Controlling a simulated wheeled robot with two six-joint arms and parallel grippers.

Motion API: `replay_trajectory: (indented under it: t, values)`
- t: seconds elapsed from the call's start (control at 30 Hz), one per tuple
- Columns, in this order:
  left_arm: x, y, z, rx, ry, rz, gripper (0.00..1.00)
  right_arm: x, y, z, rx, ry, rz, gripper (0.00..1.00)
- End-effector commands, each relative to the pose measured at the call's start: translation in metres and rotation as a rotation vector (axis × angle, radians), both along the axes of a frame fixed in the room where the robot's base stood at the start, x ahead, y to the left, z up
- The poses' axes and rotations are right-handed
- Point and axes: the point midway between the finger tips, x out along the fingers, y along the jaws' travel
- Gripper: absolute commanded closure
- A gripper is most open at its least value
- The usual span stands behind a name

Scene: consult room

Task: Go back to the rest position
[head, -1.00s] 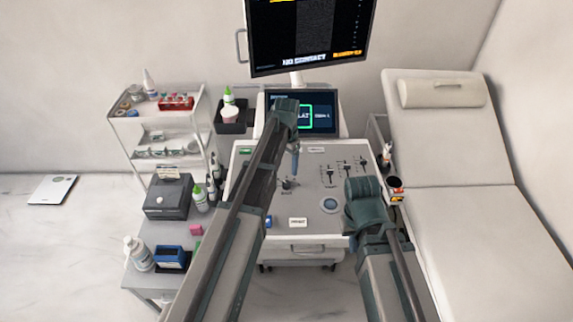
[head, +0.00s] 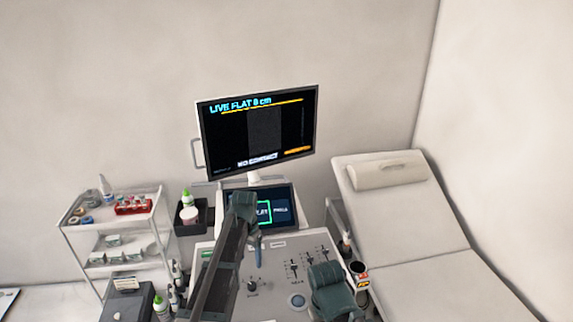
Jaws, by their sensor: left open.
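My left arm reaches up from the bottom over the grey ultrasound console (head: 285,270). Its wrist overlaps the left part of the small touch screen (head: 283,210). My left gripper (head: 259,258) hangs below that wrist over the console panel; it is small in the view, open, with nothing seen in it. My right arm shows only as a dark green joint at the lower right of the console; its gripper is not seen. The large monitor (head: 258,130) above reads "LIVE FLAT 8 cm" and "NO CONTACT".
A white shelf cart (head: 110,225) with bottles and a red rack (head: 134,205) stands left. A black holder (head: 190,222) with a green-capped bottle sits beside the console. An exam couch (head: 425,275) with a headrest cushion (head: 387,175) stands right. A dark box (head: 128,302) is lower left.

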Motion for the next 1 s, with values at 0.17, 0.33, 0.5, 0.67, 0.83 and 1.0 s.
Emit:
replay_trajectory:
  t: [0.17, 0.33, 0.5, 0.67, 0.83, 1.0]
  values:
    - [-0.075, -0.053, -0.02, 0.025, 0.013, 0.011, 0.28, 0.0, 0.0, -0.02, 0.0, 0.0, 0.0, 1.0]
    - [-0.161, -0.099, -0.037, 0.065, 0.021, 0.042, 0.28, 0.0, 0.0, -0.038, 0.0, 0.0, 0.001, 1.0]
    - [-0.221, -0.12, -0.048, 0.095, 0.02, 0.068, 0.28, 0.0, 0.0, -0.049, 0.0, 0.0, 0.001, 1.0]
    - [-0.24, -0.126, -0.05, 0.108, 0.018, 0.082, 0.28, 0.0, 0.0, -0.052, -0.001, 0.0, 0.001, 1.0]
    - [-0.24, -0.127, -0.049, 0.109, 0.018, 0.085, 0.28, 0.0, 0.0, -0.051, -0.001, 0.0, 0.001, 1.0]
    - [-0.24, -0.127, -0.049, 0.109, 0.018, 0.085, 0.28, 0.0, 0.0, -0.051, -0.001, 0.0, 0.001, 1.0]
